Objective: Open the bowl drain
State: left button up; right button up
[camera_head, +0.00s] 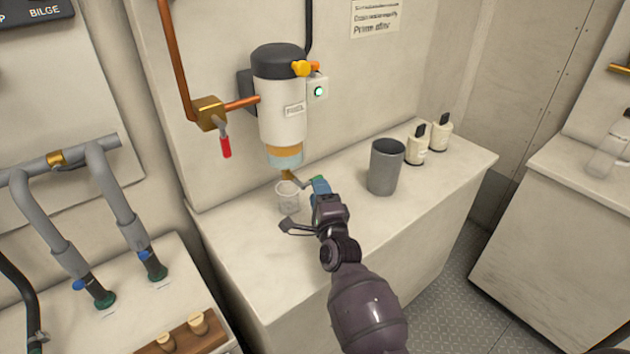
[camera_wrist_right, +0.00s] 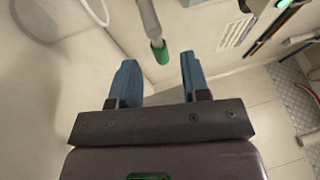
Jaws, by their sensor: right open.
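The fuel filter (camera_head: 282,110) is a white cylinder with a black top, fixed to the wall. Its amber bowl (camera_head: 285,155) is at the bottom, with a brass drain (camera_head: 287,175) below it. A thin drain lever with a green tip (camera_head: 316,179) sticks out to the right; it also shows in the right wrist view (camera_wrist_right: 160,52). My right gripper (camera_head: 320,188) is open at the lever's tip. In the wrist view its blue fingers (camera_wrist_right: 160,78) stand either side of the green tip, with gaps. A clear cup (camera_head: 288,198) stands under the drain. My left gripper is not in view.
A grey canister (camera_head: 385,166) stands right of my gripper on the pale counter (camera_head: 350,240). Two white bottles with black tops (camera_head: 417,148) stand behind it. A red-handled valve (camera_head: 225,145) is on the copper pipe at the left. The front counter is mostly clear.

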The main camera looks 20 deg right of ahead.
aim_at(315, 178)
jog(key=shift+w+d+r, duration=0.1)
jog(key=shift+w+r, duration=0.1)
jog(key=shift+w, duration=0.85)
jog(key=shift+w+r, duration=0.15)
jog(key=shift+w, duration=0.9)
jog(key=shift+c, duration=0.2)
grip_shut()
